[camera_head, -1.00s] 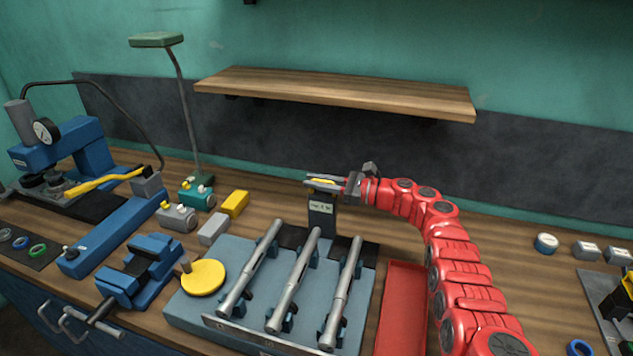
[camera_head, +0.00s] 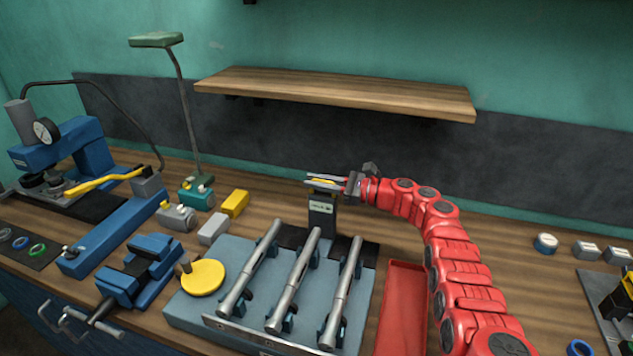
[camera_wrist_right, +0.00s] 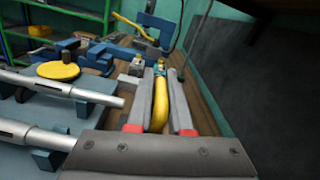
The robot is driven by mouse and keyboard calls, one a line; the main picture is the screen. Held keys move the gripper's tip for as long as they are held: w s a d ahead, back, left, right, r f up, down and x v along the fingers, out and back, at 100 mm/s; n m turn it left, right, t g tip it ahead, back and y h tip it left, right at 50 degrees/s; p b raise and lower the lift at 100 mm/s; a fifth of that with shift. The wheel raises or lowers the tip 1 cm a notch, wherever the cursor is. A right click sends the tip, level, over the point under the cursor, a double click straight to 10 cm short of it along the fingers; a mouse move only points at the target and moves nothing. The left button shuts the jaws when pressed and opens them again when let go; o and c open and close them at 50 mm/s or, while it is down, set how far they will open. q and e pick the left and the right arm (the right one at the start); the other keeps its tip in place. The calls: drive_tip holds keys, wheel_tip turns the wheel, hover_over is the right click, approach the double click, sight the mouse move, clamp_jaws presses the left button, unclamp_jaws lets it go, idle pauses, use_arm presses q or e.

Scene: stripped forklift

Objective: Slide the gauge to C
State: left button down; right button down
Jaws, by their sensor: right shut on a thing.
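The gauge (camera_head: 322,214) is a dark upright block with a small pale display and a yellow top handle. It stands at the back edge of the blue-grey fixture plate (camera_head: 205,318), behind the gap between the middle and right silver rods. My right gripper (camera_head: 322,181) is shut on the gauge's yellow handle, which also shows between the fingers in the right wrist view (camera_wrist_right: 160,103). Three silver rods (camera_head: 252,268) (camera_head: 294,280) (camera_head: 341,292) lie side by side on the plate. I cannot make out any letter marks. My left gripper is not in view.
A red tray (camera_head: 403,305) lies right of the plate, under my right arm. A yellow disc (camera_head: 203,277) and a blue vise (camera_head: 140,270) are at the left. Small blocks (camera_head: 213,229) stand behind them. A wooden shelf (camera_head: 335,93) hangs above the back.

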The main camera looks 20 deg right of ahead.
drive_tip(key=d+p, duration=0.1)
drive_tip(key=s+d+p, duration=0.1)
drive_tip(key=d+r+p, duration=0.1)
drive_tip(key=shift+s+d, duration=0.1)
drive_tip(key=shift+s, duration=0.25)
drive_tip(key=p+v, duration=0.2)
drive_tip(key=v, duration=0.5)
drive_tip(key=shift+s+d+f+p, duration=0.25)
drive_tip(key=shift+d+f+p, duration=0.05)
drive_tip(key=shift+f+p, duration=0.1)
drive_tip(key=c, duration=1)
unclamp_jaws()
drive_tip(key=shift+d, duration=0.1)
drive_tip(key=shift+o, duration=0.7)
drive_tip(key=shift+s+d, duration=0.1)
drive_tip(key=shift+s, duration=0.05)
